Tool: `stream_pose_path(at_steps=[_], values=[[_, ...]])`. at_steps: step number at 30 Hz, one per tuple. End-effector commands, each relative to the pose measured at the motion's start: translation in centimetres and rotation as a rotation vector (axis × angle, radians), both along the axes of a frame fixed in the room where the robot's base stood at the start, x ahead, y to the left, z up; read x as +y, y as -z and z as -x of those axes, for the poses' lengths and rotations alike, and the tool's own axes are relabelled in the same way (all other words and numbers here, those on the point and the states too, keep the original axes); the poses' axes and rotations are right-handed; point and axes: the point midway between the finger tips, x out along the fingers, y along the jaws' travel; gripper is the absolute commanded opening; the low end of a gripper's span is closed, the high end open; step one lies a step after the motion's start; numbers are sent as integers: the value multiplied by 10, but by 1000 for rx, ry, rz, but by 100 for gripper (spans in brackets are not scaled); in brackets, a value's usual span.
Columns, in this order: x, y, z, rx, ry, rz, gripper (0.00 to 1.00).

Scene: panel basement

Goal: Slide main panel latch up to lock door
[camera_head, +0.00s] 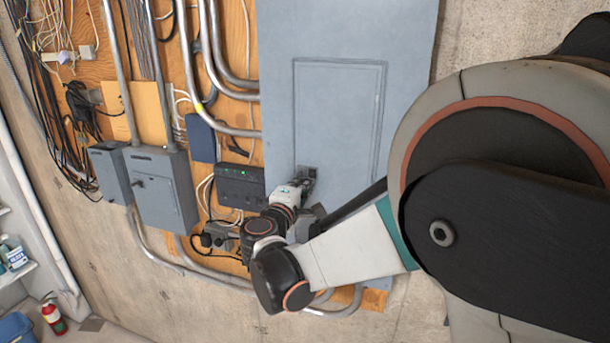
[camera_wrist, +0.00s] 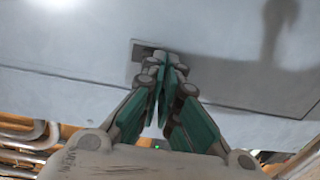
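The main panel is a large grey metal box with a closed door (camera_head: 338,120) outlined by a raised frame. Its latch (camera_head: 308,171) is a small dark recessed plate at the door's lower left. The latch also shows in the wrist view (camera_wrist: 143,53) as a dark slot on the grey panel. My gripper (camera_head: 301,184) is at the latch. In the wrist view my gripper (camera_wrist: 167,72) has its teal-padded fingers drawn together, with the tips over the latch plate. The tips hide part of the latch, and I cannot tell whether its tab is between them.
Left of the panel are a black device (camera_head: 240,186) with green lights, a blue box (camera_head: 201,138) and a grey switch box (camera_head: 160,188). Metal conduits (camera_head: 212,60) and cables run close by. A red extinguisher (camera_head: 54,317) stands at lower left.

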Motion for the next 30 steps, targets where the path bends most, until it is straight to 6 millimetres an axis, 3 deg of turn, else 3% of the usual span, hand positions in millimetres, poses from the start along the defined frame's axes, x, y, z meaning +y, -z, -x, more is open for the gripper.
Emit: stream_pose_path(at_steps=[1,15,30], values=[[2,-11,-4,-11,-4,15,0],[2,-19,-4,-12,-6,14,0],[2,-16,-4,-11,-6,13,0]])
